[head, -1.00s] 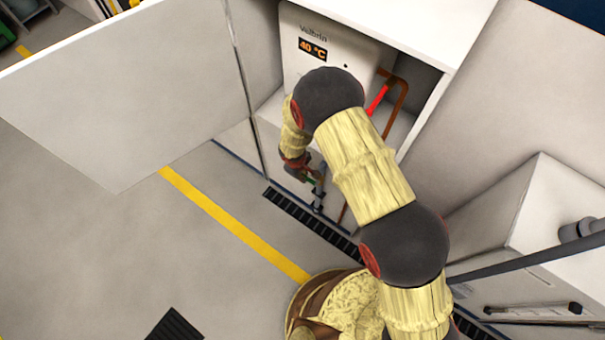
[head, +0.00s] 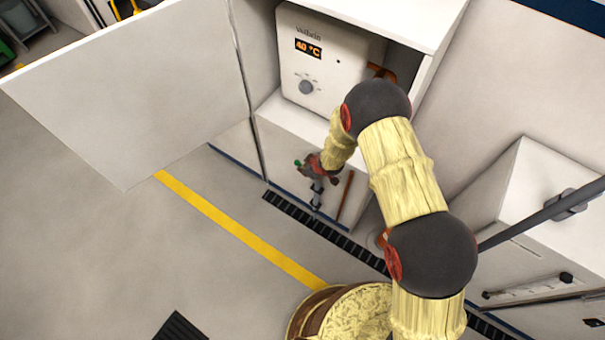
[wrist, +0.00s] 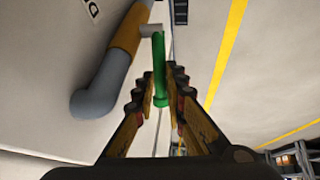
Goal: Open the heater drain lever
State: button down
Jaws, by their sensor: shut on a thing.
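The drain lever is a green bar (wrist: 158,62) on a light stub beside a grey pipe (wrist: 92,95) in the wrist view. The pipe has an orange-yellow band (wrist: 128,35). My gripper (wrist: 160,98) has its fingers on both sides of the lever's near end and is shut on it. In the head view the lever's green tip (head: 297,162) shows just left of my gripper (head: 308,167), low at the cabinet front above the grey pipe (head: 317,192). The white heater (head: 322,70) stands above, with a dial and a display reading 40 °C.
A large white cabinet door (head: 130,95) stands open at the left. A white box unit (head: 555,180) with a dark bar in front is at the right. The floor left of the yellow line (head: 240,228) is mostly clear. A dark floor grate (head: 325,235) runs along the cabinet.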

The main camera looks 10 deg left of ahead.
jog(key=shift+s+d+r+t+y+b, duration=0.15)
jog(key=shift+d+t+y, duration=0.1)
jog(key=shift+y, duration=0.25)
jog(key=shift+d+r+t+y+b, duration=0.15)
jog(key=shift+d+y, duration=0.05)
jog(key=shift+y, duration=0.3)
jog(key=c, duration=1.9)
grip_release()
jog(key=shift+o, duration=0.4)
jog(key=shift+r, duration=0.1)
jog(key=shift+a, duration=0.1)
